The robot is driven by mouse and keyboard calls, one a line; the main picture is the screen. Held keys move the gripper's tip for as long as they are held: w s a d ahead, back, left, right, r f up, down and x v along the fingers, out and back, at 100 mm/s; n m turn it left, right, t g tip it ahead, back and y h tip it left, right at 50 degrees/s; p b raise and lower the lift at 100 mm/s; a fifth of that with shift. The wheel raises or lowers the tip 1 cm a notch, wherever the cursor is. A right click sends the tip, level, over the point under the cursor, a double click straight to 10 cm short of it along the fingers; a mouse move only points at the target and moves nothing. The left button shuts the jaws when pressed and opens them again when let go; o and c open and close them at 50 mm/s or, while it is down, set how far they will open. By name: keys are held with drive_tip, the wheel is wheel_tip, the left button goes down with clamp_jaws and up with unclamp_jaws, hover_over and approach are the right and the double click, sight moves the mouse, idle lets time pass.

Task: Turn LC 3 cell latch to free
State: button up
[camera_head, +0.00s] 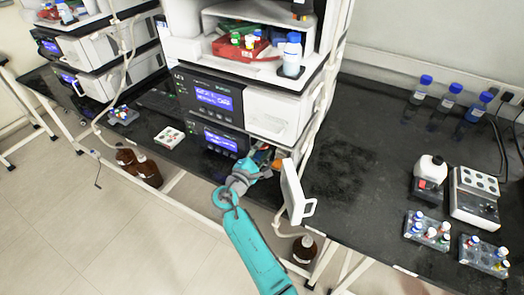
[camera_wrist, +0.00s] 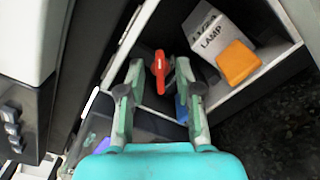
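The LC 3 stack (camera_head: 208,95) stands in the middle of the head view, with its lower compartment door (camera_head: 292,190) swung open. In the wrist view a red latch lever (camera_wrist: 159,72) shows inside the open compartment. My gripper (camera_wrist: 159,80) reaches into this compartment, with its two fingers apart on either side of the red latch. Gaps seem to show between the latch and both fingers. In the head view my gripper (camera_head: 265,163) is at the opening, and the latch cannot be made out clearly there.
Inside the compartment, a white box marked LAMP (camera_wrist: 207,35) and an orange block (camera_wrist: 238,62) sit right of the latch. The open door stands close to the right of my arm.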

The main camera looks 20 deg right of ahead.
drive_tip(key=shift+c, duration=0.2)
clamp_jaws()
drive_tip(key=shift+m, duration=0.3)
drive_tip(key=m, duration=0.3)
drive_tip(key=shift+f, duration=0.15)
drive_tip(key=shift+s+f+m, duration=0.1)
drive_tip(key=shift+m, duration=1.8)
drive_tip(key=shift+o, duration=0.2)
unclamp_jaws()
